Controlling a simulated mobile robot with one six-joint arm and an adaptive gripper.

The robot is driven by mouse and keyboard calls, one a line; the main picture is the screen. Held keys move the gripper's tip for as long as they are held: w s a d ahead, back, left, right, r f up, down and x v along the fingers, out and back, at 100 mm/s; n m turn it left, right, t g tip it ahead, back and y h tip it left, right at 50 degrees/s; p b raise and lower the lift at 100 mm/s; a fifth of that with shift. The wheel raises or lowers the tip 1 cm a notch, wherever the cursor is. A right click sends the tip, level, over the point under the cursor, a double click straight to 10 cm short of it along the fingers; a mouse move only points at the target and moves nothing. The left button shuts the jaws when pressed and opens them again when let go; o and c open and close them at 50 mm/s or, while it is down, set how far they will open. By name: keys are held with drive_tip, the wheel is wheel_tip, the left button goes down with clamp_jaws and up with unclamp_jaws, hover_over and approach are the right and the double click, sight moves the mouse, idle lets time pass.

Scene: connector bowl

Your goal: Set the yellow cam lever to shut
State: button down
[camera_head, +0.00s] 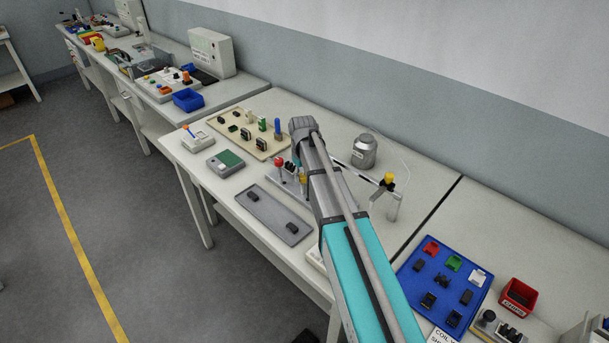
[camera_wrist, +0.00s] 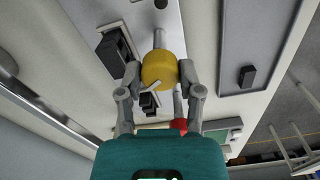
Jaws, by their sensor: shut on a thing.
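The yellow cam lever's round knob (camera_wrist: 160,66) sits between the two fingers of my gripper (camera_wrist: 159,74) in the wrist view, with a finger against each side. Its metal shaft (camera_wrist: 159,38) runs from the knob toward the top of that view. In the head view a bit of yellow knob (camera_head: 303,179) shows beside my arm, which hides most of the fixture and my gripper. A red knob (camera_head: 279,162) stands close by to the left; red (camera_wrist: 180,125) also shows behind a finger in the wrist view. I cannot tell the lever's exact angle.
A grey tray (camera_head: 262,205) with two dark parts lies in front of the fixture. A beige board (camera_head: 228,125) with connectors lies behind left. A metal canister (camera_head: 364,151) and a bracket with another yellow knob (camera_head: 388,179) stand to the right. Right bench holds a blue tray (camera_head: 409,282).

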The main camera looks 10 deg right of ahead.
drive_tip(key=m, duration=0.6)
drive_tip(key=shift+w+m, duration=0.2)
drive_tip(key=shift+m, duration=0.1)
idle(0.3)
drive_tip(key=shift+c, duration=1.3)
unclamp_jaws()
drive_tip(key=shift+s, duration=0.1)
drive_tip(key=shift+s+f, duration=0.1)
